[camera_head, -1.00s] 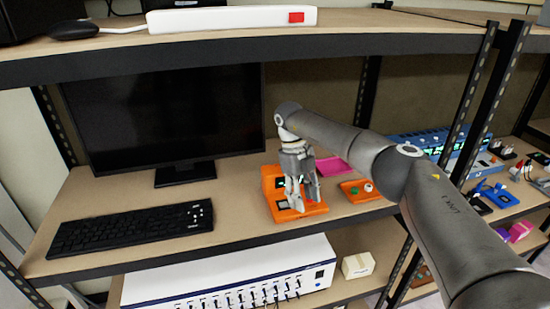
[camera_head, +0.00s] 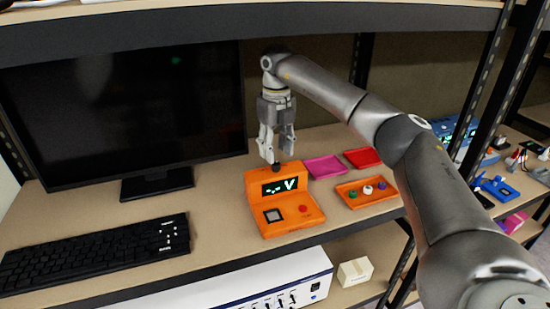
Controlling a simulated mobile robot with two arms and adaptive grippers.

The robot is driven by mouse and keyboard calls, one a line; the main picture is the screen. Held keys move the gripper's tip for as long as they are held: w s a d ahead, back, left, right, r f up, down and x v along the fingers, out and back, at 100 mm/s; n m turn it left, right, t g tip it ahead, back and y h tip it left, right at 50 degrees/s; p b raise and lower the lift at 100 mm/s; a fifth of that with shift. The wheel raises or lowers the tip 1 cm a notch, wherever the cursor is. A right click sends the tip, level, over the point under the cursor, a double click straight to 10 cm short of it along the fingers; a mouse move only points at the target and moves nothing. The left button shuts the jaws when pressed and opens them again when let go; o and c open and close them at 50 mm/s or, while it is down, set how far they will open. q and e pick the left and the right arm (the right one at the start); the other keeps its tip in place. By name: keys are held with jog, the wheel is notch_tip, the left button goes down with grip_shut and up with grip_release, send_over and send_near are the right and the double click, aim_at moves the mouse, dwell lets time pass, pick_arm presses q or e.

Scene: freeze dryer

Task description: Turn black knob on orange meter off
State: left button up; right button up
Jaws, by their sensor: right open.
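The orange meter (camera_head: 285,213) stands on the middle shelf, right of the keyboard. Its dark display (camera_head: 280,187) is lit and reads something like "-.- V". A small black knob (camera_head: 276,167) sits at the top edge of the meter. On its lower front are a grey square (camera_head: 273,215) and a red button (camera_head: 303,209). My right gripper (camera_head: 277,158) points down just above the meter's top, fingers apart, around or just behind the black knob; I cannot tell whether they touch it. My left gripper is not in view.
An orange tray (camera_head: 372,203) with small coloured knobs lies right of the meter. Pink (camera_head: 325,166) and red (camera_head: 362,157) trays lie behind. A monitor (camera_head: 120,120) and keyboard (camera_head: 95,254) stand left. The upper shelf edge (camera_head: 230,20) and black posts bound the space.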

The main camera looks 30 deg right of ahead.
aim_at(276, 163)
jog(key=f, duration=0.3)
jog(key=shift+w+d+f+p, duration=0.15)
jog(key=shift+w+d+p, duration=0.05)
jog(key=shift+w+p, duration=0.15)
jog(key=shift+f, duration=0.65)
jog(key=shift+s+a, duration=0.15)
jog(key=shift+f, duration=0.1)
jog(key=shift+c, duration=0.2)
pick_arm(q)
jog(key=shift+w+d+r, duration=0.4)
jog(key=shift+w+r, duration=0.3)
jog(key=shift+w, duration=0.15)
pick_arm(e)
grip_shut()
